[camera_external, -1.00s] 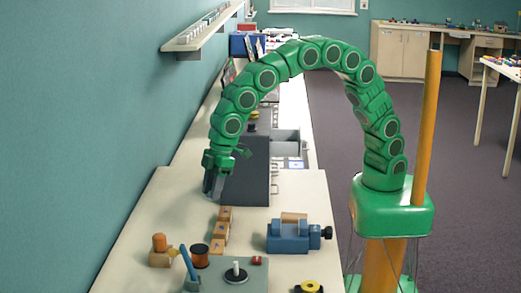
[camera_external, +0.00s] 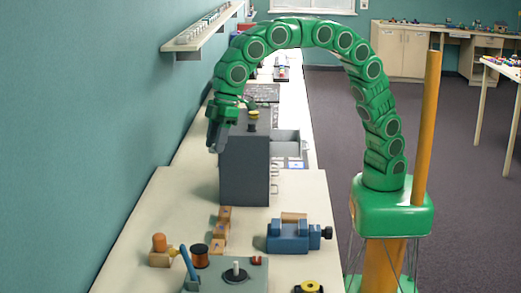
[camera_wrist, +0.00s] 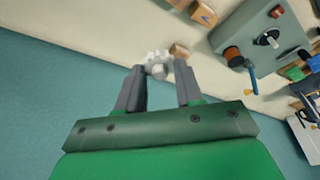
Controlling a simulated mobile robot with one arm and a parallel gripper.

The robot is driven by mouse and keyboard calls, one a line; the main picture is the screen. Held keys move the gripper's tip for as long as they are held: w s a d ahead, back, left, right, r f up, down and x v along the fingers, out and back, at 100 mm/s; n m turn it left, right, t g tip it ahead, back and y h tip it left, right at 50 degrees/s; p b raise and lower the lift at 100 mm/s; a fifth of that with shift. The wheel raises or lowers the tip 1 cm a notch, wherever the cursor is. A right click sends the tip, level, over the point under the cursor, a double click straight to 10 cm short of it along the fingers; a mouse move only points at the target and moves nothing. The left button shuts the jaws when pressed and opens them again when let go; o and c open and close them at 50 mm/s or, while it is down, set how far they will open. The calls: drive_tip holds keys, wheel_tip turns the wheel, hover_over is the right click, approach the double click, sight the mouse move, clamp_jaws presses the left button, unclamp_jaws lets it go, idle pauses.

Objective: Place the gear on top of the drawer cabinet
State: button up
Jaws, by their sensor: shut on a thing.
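My gripper (camera_external: 216,143) hangs in the air at the left edge of the dark grey drawer cabinet (camera_external: 243,180), near the height of its top. In the wrist view my gripper (camera_wrist: 159,88) is shut on a pale grey toothed gear (camera_wrist: 157,65), held at the fingertips. The gear cannot be made out in the external view. The cabinet stands on the bench with handles on its right side. A yellow-and-black knob-like thing (camera_external: 253,114) shows at the cabinet's top; I cannot tell whether it rests on it or stands behind.
Wooden blocks (camera_external: 221,228) lie on the bench in front of the cabinet. A blue vise-like device (camera_external: 288,236) stands to their right. A grey box with a knob (camera_external: 233,275) is at the near end. The wall (camera_external: 90,130) is close on the left, with a shelf (camera_external: 205,28) above.

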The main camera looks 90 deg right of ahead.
wheel_tip(320, 180, up, 17)
drive_tip(key=s+d+r, duration=0.2)
drive_tip(key=s+d, duration=0.3)
drive_tip(key=d, duration=0.6)
drive_tip(key=s+d+r, duration=0.1)
drive_tip(key=s+d, duration=0.4)
drive_tip(key=d, duration=0.7)
drive_tip(key=s+d+f, duration=0.3)
drive_tip(key=s+d, duration=0.4)
drive_tip(key=s, duration=0.5)
drive_tip(key=shift+n, duration=0.4)
drive_tip(key=w+f, duration=0.4)
drive_tip(key=w+a+f, duration=0.1)
drive_tip(key=w+f, duration=0.4)
drive_tip(key=w+a+f, duration=0.1)
drive_tip(key=w+f, duration=0.3)
drive_tip(key=shift+w+f, duration=0.15)
drive_tip(key=shift+f, duration=0.25)
drive_tip(key=shift+w+f, duration=0.25)
drive_tip(key=shift+f, duration=0.1)
drive_tip(key=shift+d+x, duration=0.15)
drive_tip(key=shift+x, duration=0.7)
drive_tip(key=shift+d+x, duration=0.15)
drive_tip(key=shift+x, duration=0.7)
